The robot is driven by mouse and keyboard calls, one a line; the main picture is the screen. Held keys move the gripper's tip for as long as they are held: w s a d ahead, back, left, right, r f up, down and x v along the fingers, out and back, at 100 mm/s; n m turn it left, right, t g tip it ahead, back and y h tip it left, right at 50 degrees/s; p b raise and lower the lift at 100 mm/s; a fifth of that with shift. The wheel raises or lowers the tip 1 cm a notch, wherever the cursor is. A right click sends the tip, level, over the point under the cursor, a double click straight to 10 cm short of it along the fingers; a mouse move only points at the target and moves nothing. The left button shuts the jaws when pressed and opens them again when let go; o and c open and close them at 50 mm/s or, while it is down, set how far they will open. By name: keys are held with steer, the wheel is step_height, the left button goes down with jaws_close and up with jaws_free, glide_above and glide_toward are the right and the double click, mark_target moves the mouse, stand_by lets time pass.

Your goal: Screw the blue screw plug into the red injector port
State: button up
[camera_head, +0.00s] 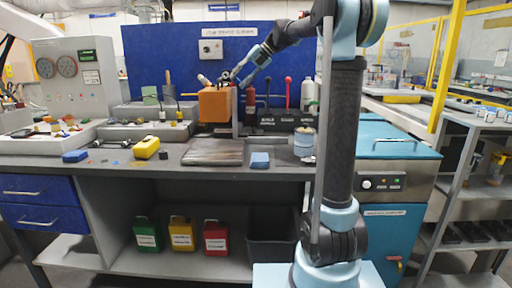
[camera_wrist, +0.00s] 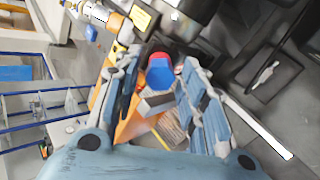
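In the wrist view the blue screw plug (camera_wrist: 160,75) shows as a blue hexagonal head in front of the red injector port (camera_wrist: 158,55), of which only a rim shows. How deep the plug sits in the port cannot be told. My gripper (camera_wrist: 161,78) is open, with one finger on each side of the plug and gaps visible beside it. In the head view my gripper (camera_head: 236,80) is small, just above the orange block (camera_head: 215,105) on the bench. The plug and port are too small to tell there.
The workbench (camera_head: 220,172) holds a yellow case (camera_head: 146,148), a blue block (camera_head: 260,160) and a dark ribbed mat (camera_head: 213,152). A blue panel (camera_head: 150,50) rises behind.

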steer(key=n, duration=0.4)
steer(key=shift+n, duration=0.3)
steer(key=n, duration=0.5)
steer(key=shift+n, duration=1.2)
steer(key=shift+n, duration=1.2)
steer(key=n, duration=0.8)
steer(key=shift+n, duration=0.8)
